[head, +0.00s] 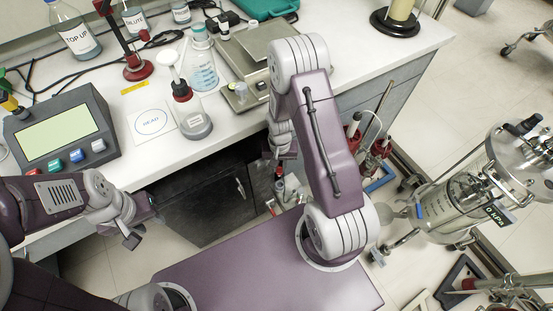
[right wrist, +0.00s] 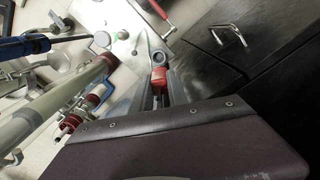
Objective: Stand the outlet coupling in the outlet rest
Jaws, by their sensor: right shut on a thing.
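My right gripper (head: 279,183) hangs below the bench's front edge, partly hidden behind its own arm. In the right wrist view its grey fingers (right wrist: 158,88) are shut on a small red piece with a grey ring at its far end, which I take for the outlet coupling (right wrist: 158,76). The coupling is held clear above the floor area; its lower part is hidden between the fingers. My left gripper (head: 143,220) is in front of the bench at left, with no held thing visible; its jaw gap is unclear. I cannot pick out the outlet rest.
A pale column tube with red fittings (right wrist: 50,105) lies left of the right gripper. Black cabinet doors (right wrist: 210,75) are on its right. The white bench (head: 150,175) carries a display unit (head: 62,135), a flask (head: 203,68) and bottles. A glass vessel (head: 447,205) stands at right.

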